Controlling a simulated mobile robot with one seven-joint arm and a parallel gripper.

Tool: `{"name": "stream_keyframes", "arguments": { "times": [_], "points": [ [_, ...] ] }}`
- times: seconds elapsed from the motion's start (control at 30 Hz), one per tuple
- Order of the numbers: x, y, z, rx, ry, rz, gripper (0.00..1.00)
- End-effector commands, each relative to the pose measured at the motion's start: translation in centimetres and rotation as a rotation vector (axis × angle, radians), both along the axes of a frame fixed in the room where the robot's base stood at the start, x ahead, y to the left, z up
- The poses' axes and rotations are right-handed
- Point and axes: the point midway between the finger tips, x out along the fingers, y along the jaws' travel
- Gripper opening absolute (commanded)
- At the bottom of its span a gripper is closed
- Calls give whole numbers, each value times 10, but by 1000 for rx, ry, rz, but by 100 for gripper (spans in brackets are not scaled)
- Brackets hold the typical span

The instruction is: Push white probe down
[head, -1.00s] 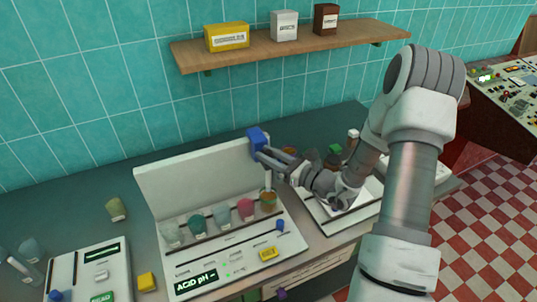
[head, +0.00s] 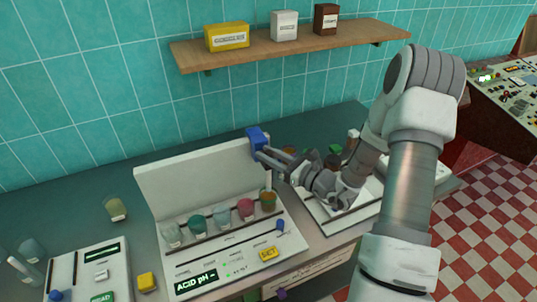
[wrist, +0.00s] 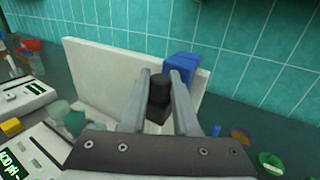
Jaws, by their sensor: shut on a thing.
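The white probe (head: 268,180) is a thin upright rod in the head view. Its lower end is at the amber cup (head: 268,200), the rightmost in a row of cups. A blue block (head: 256,138) sits above it at the panel's right end; it also shows in the wrist view (wrist: 178,66). My gripper (head: 262,153) is beside and just below the blue block. In the wrist view its fingers (wrist: 160,78) are shut around a black knob-like piece (wrist: 160,92). I cannot tell how this piece joins the probe.
The white pH station (head: 190,190) has a tall back panel and several cups. A yellow button (head: 268,253) and small blue knob (head: 280,225) are on its front. Another device (head: 90,272) stands at left. A wooden shelf (head: 290,45) hangs above.

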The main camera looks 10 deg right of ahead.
Motion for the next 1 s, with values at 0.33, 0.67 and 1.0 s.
{"name": "stream_keyframes", "arguments": {
  "times": [0.33,0.67,1.0],
  "points": [
    [0,0,0,0,0,0,0],
    [0,0,-15,1,1,0,0],
    [0,0,-65,0,1,-1,0]
  ]
}}
